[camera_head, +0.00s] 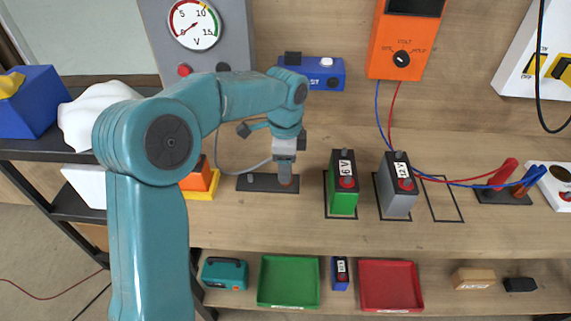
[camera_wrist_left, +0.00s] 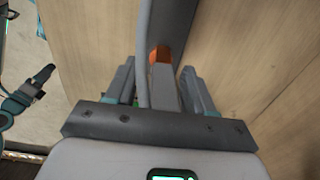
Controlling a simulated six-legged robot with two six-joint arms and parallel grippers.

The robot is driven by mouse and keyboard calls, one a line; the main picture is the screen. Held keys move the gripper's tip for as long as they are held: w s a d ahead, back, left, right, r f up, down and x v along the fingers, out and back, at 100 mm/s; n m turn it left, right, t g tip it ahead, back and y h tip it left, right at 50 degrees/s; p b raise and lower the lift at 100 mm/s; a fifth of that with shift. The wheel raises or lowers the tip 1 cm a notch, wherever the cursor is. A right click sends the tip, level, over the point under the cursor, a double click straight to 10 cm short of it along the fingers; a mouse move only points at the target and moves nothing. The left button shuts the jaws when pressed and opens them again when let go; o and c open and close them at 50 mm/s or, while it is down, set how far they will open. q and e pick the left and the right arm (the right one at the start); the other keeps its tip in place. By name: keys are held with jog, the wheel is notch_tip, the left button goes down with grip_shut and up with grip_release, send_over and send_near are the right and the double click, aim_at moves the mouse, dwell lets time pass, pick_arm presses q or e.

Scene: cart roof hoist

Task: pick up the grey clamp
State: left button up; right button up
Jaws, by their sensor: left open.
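The grey clamp (camera_head: 285,168) stands at the right end of a dark holder plate (camera_head: 255,183) on the bench, partly hidden by my left gripper. A grey cable (camera_head: 228,167) runs to it. In the left wrist view, the clamp (camera_wrist_left: 163,85) is a grey bar with an orange-brown part at its far end. My left gripper (camera_head: 285,157) comes down over the clamp from above. Its two open fingers (camera_wrist_left: 160,88) stand on either side of the clamp, with a gap visible. My right gripper is not in view.
A green 6 V battery (camera_head: 343,199) and a grey 12 V battery (camera_head: 398,203) stand just right of the holder. A blue box (camera_head: 310,72) is behind. Red (camera_head: 505,172) and blue (camera_head: 528,178) clamps stand far right. Green (camera_head: 288,301) and red trays (camera_head: 390,303) lie below.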

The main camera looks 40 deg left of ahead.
pick_arm(q)
jog(key=shift+w+f, duration=0.1)
jog(key=shift+f, duration=0.1)
jog(key=shift+c, duration=0.6)
grip_shut()
notch_tip(320, 180, up, 20)
jog(key=p, duration=0.4)
jog(key=shift+r, duration=0.1)
jog(key=shift+p, duration=0.3)
